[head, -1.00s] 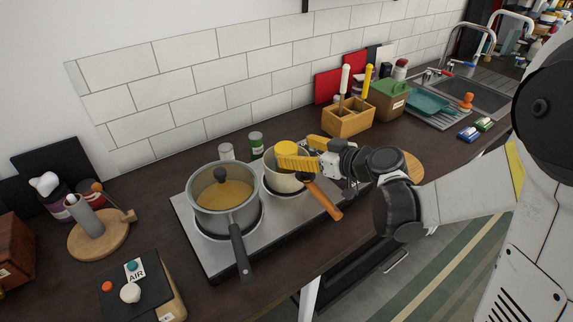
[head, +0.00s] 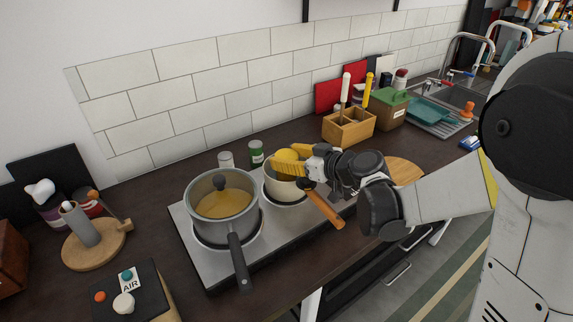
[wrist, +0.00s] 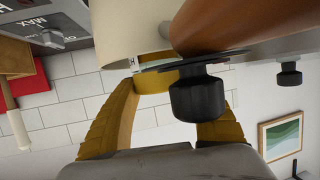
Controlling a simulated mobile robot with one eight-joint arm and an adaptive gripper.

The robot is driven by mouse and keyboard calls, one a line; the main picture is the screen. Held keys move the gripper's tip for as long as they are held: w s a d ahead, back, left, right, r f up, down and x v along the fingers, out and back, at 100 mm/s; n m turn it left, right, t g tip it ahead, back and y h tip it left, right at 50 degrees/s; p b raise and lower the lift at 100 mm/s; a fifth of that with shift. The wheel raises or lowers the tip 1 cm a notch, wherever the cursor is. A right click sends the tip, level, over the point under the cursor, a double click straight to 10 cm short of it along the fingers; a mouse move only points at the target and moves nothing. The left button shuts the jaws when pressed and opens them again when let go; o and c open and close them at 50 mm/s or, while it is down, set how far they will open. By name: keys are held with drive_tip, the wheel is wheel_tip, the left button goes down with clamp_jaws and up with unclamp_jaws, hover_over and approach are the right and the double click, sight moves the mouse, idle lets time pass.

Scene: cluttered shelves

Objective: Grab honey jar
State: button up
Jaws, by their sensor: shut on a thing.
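My gripper (head: 289,164), with ribbed yellow fingers, is at the cream pot (head: 282,187) on the hob.
The cream pot's brown handle (head: 323,208) sticks out under my gripper. A grey lidded pot (head: 226,230) stands on the hob's left. A white-topped shaker (head: 225,160) and a green can (head: 256,154) stand behind. A wooden utensil box (head: 348,128) is to the right.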

drive_tip(key=shift+r, duration=0.1)
drive_tip(key=shift+r+p, duration=2.3)
drive_tip(key=shift+r, duration=2.55)
drive_tip(key=shift+d, duration=0.15)
